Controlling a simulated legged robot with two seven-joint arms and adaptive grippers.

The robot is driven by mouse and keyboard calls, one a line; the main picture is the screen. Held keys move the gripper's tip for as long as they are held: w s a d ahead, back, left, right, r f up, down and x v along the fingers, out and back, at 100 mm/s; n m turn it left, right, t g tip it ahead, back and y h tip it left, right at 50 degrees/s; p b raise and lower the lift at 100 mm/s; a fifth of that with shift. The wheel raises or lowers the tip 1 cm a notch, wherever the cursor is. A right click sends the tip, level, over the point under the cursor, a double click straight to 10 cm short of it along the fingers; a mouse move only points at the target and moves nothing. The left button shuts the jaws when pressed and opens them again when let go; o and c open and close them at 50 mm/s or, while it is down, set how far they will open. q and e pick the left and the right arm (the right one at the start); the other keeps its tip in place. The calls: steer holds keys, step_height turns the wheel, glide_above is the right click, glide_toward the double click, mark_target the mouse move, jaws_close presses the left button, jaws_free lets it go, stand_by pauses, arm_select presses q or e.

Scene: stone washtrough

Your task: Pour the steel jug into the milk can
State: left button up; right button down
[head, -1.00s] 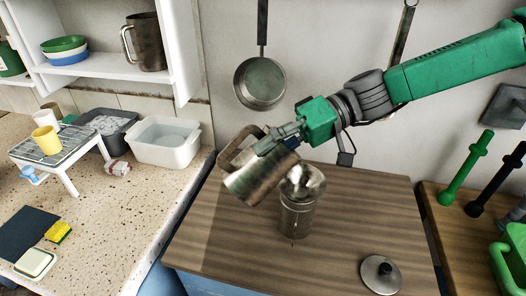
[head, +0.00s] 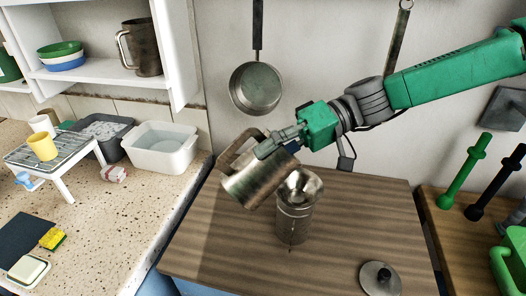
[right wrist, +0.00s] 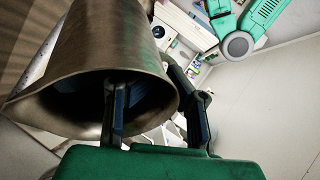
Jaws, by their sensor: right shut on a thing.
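The steel jug (head: 258,182), brown-grey with a loop handle at its upper left, is held tilted above the wooden board, just left of and above the milk can. The milk can (head: 293,222) is a small upright metal can with a flared, shiny top (head: 301,186). My right gripper (head: 270,146) is shut on the jug at its upper side. In the right wrist view the jug (right wrist: 100,45) shows its wide dark opening, with one finger across it; the exact grip is unclear. No stream is clearly visible. My left gripper is not in view.
A round lid with a black knob (head: 380,278) lies at the board's front right. A pan (head: 257,88) hangs on the wall behind. White basin (head: 160,148) and small rack (head: 60,150) stand on the left counter. The brown board (head: 350,215) is clear right of the can.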

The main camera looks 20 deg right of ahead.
steer(key=shift+d+f+b, duration=0.15)
steer(key=shift+d+b, duration=0.25)
steer(key=shift+d, duration=0.3)
steer(key=shift+a+y+b, duration=0.1)
steer(key=shift+y+b, duration=0.25)
steer(key=shift+y, duration=0.05)
steer(key=shift+a+b, duration=0.3)
steer(key=shift+b, duration=0.1)
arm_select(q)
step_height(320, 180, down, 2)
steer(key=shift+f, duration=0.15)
arm_select(e)
steer(key=shift+d, duration=0.15)
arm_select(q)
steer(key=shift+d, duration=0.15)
arm_select(e)
steer(key=shift+d, duration=0.1)
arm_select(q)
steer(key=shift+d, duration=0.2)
arm_select(e)
steer(key=shift+d, duration=0.25)
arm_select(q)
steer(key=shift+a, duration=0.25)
arm_select(e)
steer(key=shift+a, duration=0.35)
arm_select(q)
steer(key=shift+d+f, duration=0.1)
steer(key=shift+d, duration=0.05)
arm_select(e)
steer(key=shift+d+y, duration=0.3)
